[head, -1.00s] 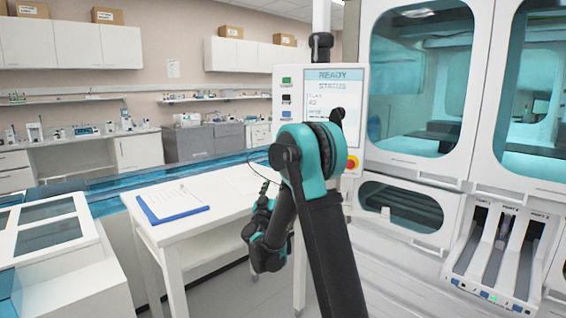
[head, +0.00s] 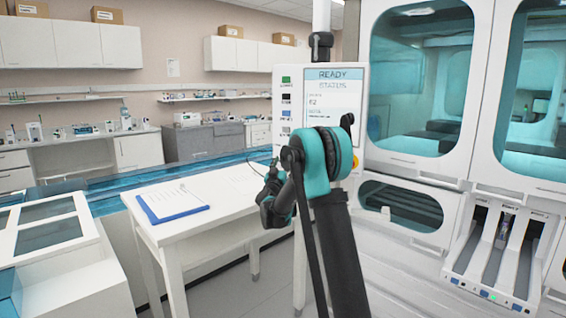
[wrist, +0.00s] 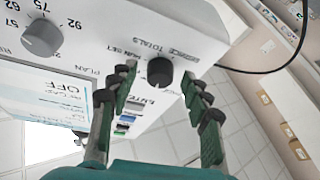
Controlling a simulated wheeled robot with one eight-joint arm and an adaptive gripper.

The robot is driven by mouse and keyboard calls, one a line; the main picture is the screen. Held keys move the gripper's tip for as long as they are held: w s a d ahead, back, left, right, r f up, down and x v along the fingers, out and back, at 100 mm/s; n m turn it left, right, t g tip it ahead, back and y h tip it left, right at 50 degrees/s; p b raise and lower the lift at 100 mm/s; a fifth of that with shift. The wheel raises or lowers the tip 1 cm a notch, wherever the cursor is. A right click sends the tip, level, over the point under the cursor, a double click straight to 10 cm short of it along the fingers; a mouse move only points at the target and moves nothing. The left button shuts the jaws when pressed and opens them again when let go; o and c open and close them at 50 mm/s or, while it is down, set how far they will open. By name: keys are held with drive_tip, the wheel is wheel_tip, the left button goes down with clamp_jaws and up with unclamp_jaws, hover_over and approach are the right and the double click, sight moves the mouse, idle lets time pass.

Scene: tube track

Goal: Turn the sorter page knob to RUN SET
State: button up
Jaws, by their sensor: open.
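In the wrist view a dark round knob (wrist: 160,71) sits on a white control panel (wrist: 195,38), seen upside down. Labels by it read roughly "RUN SET" and one ending in "TOTALS". Its pointer direction is too small to tell. My gripper (wrist: 158,82) is open, with one finger on each side of the dark knob in the picture; contact cannot be told. A grey knob (wrist: 42,38) with a numbered dial is at the upper left. In the head view the panel (head: 347,157) stands behind my arm, which hides its lower part and the knobs; its screen (head: 333,92) reads READY.
A white side table (head: 200,235) with a blue clipboard (head: 172,203) stands left of my arm. A large white cabinet (head: 455,170) with teal windows fills the right, with sloped lanes (head: 500,250) at its lower right. A thin cable (wrist: 285,62) loops beside the panel.

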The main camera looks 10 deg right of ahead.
drive_tip(key=shift+c, duration=0.3)
clamp_jaws()
